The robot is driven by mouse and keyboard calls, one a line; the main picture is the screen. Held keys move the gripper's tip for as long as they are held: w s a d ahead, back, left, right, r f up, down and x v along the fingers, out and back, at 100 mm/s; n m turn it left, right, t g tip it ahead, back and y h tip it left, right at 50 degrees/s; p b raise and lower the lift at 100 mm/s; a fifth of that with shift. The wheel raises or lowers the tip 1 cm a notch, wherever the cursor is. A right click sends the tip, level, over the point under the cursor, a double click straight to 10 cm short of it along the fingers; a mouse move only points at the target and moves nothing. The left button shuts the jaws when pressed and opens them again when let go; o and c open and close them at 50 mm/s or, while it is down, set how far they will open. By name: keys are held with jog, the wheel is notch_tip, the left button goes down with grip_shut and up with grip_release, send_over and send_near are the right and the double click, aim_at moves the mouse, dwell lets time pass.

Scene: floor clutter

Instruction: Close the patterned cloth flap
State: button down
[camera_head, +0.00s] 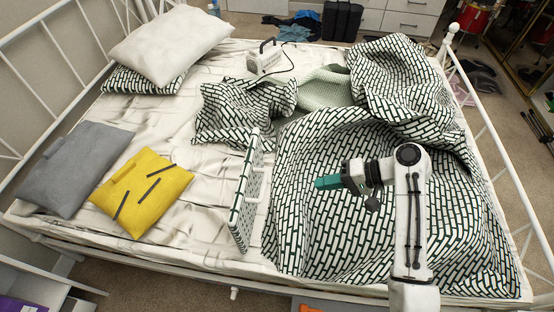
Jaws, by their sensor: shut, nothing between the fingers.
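The patterned cloth flap (244,203) looks like a thin upright panel on the bed, with a dark green and white brick pattern. It is seen nearly edge-on, and a pale bar handle (261,184) is on its right side. Its left face is mostly out of sight. My gripper (318,184), with teal fingers, is to the right of the flap. It points left toward the handle, is shut and empty, and stands apart from both.
A rumpled brick-patterned blanket (315,240) lies under and around my arm. A yellow cushion (140,192), a grey cushion (75,170) and a white pillow (170,45) lie left. A white device (265,62) with a cable is at the back. White bed rails (500,170) bound the right.

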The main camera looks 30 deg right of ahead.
jog(key=w+r+x, duration=0.1)
jog(key=r+x, duration=0.1)
jog(key=x, duration=1.1)
jog(key=shift+w+a+p, duration=0.35)
jog(key=shift+w+p, duration=0.05)
jog(key=shift+p, duration=0.05)
jog(key=shift+r, duration=0.1)
jog(key=shift+r, duration=0.1)
